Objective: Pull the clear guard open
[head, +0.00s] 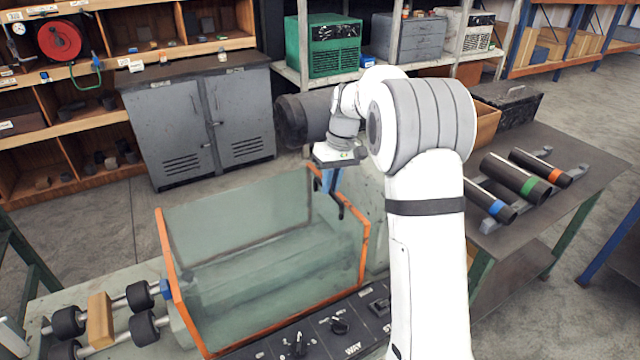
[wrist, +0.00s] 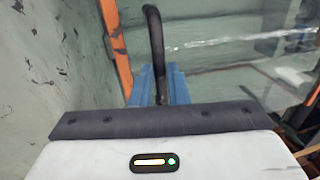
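The clear guard (head: 250,225) is a greenish see-through cover with orange edges over the machine bed, in the head view. Its orange edge shows in the wrist view (wrist: 116,45). My gripper (head: 333,188) is at the guard's right end, pointing down. In the wrist view, the blue fingers of my gripper (wrist: 160,85) stand close on both sides of a dark curved handle (wrist: 152,35). The bar fills the gap between them, so the gripper looks shut on it. The handle's lower part is hidden by the fingers and palm.
Rollers (head: 140,297) stand left of the guard. A control panel (head: 330,325) with dark knobs lies in front. A table (head: 575,205) with several banded pipes is at right. A grey cabinet (head: 200,120) stands behind, with open floor before it.

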